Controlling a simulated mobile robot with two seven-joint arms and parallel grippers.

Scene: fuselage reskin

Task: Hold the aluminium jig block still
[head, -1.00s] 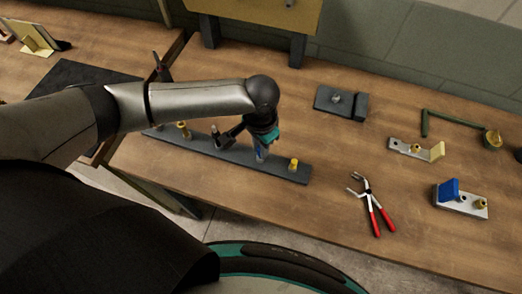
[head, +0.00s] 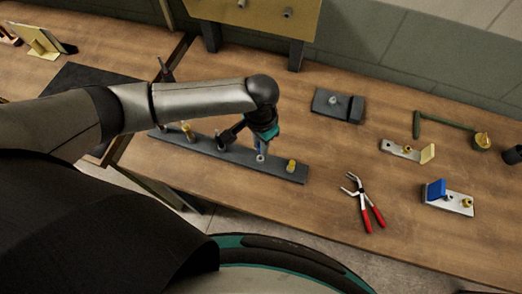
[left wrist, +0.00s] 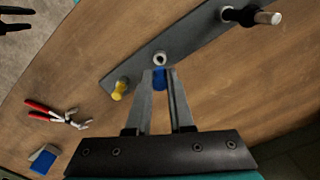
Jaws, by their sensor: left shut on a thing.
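My left gripper (left wrist: 159,84) is shut on a small blue piece (left wrist: 159,78), mostly hidden between the fingers. In the head view the left gripper (head: 263,146) is over the dark rack bar (head: 236,156), above a pale ring-shaped socket (head: 261,158). I cannot tell for sure which thing is the jig block. A silver plate (head: 458,206) with a blue block on it lies at the right, apart from the left gripper. Two dark prongs, apparently my right gripper (left wrist: 15,20), show spread and empty at the left wrist view's upper left.
Red-handled pliers (head: 364,204) lie right of the bar. A dark grey block (head: 338,105), a silver-and-yellow bracket (head: 405,151) and a green tool (head: 445,123) lie farther back. The bar carries upright yellow pieces (head: 291,165). Bare wood lies between these things.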

